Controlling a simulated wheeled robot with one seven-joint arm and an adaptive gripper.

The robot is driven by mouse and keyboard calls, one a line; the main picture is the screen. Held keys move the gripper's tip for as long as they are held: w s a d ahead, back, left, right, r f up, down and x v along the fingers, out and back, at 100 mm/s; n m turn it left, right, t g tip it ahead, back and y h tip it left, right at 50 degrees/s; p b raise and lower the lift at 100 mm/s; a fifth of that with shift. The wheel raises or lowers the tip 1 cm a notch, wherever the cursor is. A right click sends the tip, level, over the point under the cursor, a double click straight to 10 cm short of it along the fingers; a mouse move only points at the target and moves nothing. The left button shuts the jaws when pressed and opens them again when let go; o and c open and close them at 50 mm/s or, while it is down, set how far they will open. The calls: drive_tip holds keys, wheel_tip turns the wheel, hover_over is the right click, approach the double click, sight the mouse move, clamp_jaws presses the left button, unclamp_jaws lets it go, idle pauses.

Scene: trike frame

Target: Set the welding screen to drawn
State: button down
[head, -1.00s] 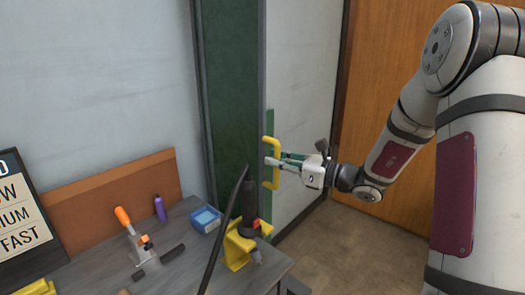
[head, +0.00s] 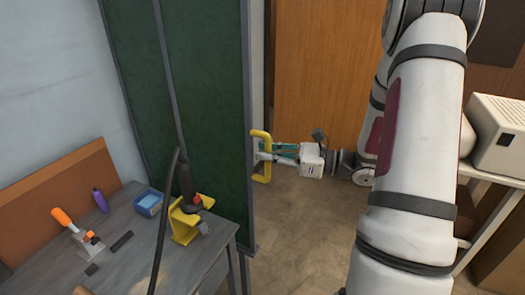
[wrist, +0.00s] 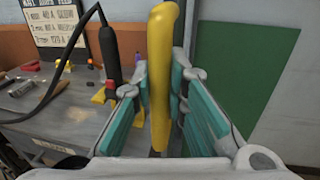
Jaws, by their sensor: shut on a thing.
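The welding screen (head: 205,95) is a dark green panel in a grey frame, and it stands behind and beside the workbench in the head view. A yellow handle (head: 267,158) sits on its right edge. My gripper (head: 268,152) is shut on this handle, with a finger on each side of it. In the wrist view the yellow handle (wrist: 161,75) stands upright between the teal finger pads of my gripper (wrist: 155,100). A green panel (wrist: 240,75) shows to the right there.
The grey workbench (head: 135,255) holds a torch (head: 187,182) in a yellow stand (head: 184,225), a blue box (head: 148,204), a purple bottle (head: 100,200) and an orange-handled clamp (head: 72,226). A wooden door (head: 318,75) is behind my arm. Floor (head: 300,230) is clear below my gripper.

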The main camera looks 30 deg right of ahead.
drive_tip(key=shift+s+d+f, duration=0.1)
drive_tip(key=shift+s, duration=0.1)
drive_tip(key=c, duration=1.6)
unclamp_jaws()
drive_tip(key=shift+o, duration=0.2)
drive_tip(key=shift+s+d, duration=0.1)
drive_tip(key=v, duration=1.2)
